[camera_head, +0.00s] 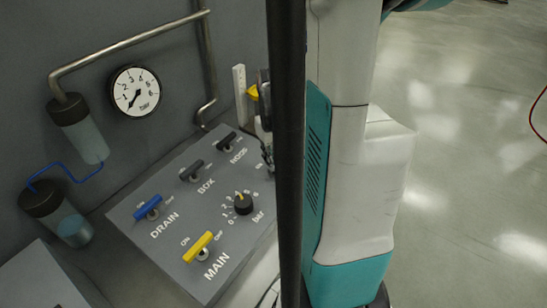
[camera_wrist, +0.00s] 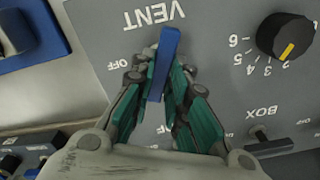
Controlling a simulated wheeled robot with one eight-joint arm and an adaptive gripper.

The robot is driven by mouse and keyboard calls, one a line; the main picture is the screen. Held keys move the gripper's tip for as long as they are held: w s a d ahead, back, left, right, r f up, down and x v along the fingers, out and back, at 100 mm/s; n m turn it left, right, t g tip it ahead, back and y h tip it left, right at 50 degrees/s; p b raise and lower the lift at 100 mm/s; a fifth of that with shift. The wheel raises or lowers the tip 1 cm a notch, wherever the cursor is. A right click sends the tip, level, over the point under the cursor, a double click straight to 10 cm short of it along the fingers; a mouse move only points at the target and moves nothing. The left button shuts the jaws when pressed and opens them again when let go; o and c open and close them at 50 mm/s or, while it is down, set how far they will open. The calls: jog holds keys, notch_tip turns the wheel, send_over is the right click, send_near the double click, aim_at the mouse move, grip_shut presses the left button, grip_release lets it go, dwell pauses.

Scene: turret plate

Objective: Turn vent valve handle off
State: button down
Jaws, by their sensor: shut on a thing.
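The vent valve handle (camera_wrist: 167,50) is a blue lever below the upside-down VENT label in the wrist view. It points nearly straight up and down in that picture, tilted slightly. My gripper (camera_wrist: 160,77) is shut on it, with one teal-and-grey finger on each side. Its lower end and pivot are partly hidden between the fingers. An OFF mark shows to the left of the handle. In the head view the vent handle is hidden behind a dark post and my arm.
The grey panel (camera_head: 169,226) carries a yellow MAIN lever (camera_head: 198,247), a blue DRAIN lever (camera_head: 148,208), a dark BOX lever (camera_head: 191,171) and a black bar knob (camera_head: 243,205). The knob also shows right of my gripper in the wrist view (camera_wrist: 285,37). A gauge (camera_head: 135,92) and pipes are behind.

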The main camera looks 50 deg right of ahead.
jog(key=m, duration=0.6)
jog(key=shift+s+d+m+b, duration=0.1)
jog(key=shift+d+m+b, duration=0.05)
jog(key=shift+m+b, duration=0.15)
jog(key=m, duration=0.6)
jog(key=shift+s, duration=0.15)
dwell(0.4)
jog(key=c, duration=1.6)
grip_release()
jog(key=shift+o, duration=0.2)
jog(key=shift+r, duration=3.75)
